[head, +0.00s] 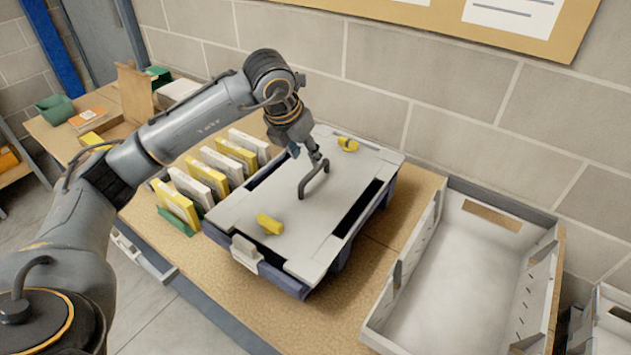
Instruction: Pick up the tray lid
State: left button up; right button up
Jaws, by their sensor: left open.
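The tray lid (300,222) is a flat, pale grey panel lying on a dark blue tray (342,262) on the workbench. Dark gaps show along parts of its edges. A dark arched handle (303,184) stands up from its middle. Two yellow pieces, one near the front (270,224) and one near the back (348,144), sit on top of the lid. My left gripper (316,156) is open, pointing down at the top of the handle. Whether the fingers touch the handle or straddle it I cannot tell. My right gripper is not in view.
A row of yellow and white upright folders (188,188) stands close to the tray's left. An empty white bin (455,285) stands to its right. A block wall (420,80) closes off the back. A cardboard piece (134,92) and a green container (56,109) are at the far left.

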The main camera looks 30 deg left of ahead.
aim_at(314, 170)
pick_arm(q)
jog(key=x, duration=0.3)
jog(key=shift+w+f, duration=0.1)
jog(key=shift+f, duration=0.1)
jog(key=shift+w+f+p, duration=0.15)
jog(key=shift+f+p, duration=0.05)
jog(key=shift+p, duration=0.15)
jog(key=p+x, duration=0.2)
jog(key=x, duration=0.2)
jog(key=shift+w+f, duration=0.1)
jog(key=shift+w, duration=0.05)
jog(key=shift+w+f, duration=0.15)
jog(key=shift+f, duration=0.1)
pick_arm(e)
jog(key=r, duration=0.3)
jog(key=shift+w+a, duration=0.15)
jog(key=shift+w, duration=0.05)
pick_arm(q)
jog(key=shift+c, duration=0.8)
grip_shut()
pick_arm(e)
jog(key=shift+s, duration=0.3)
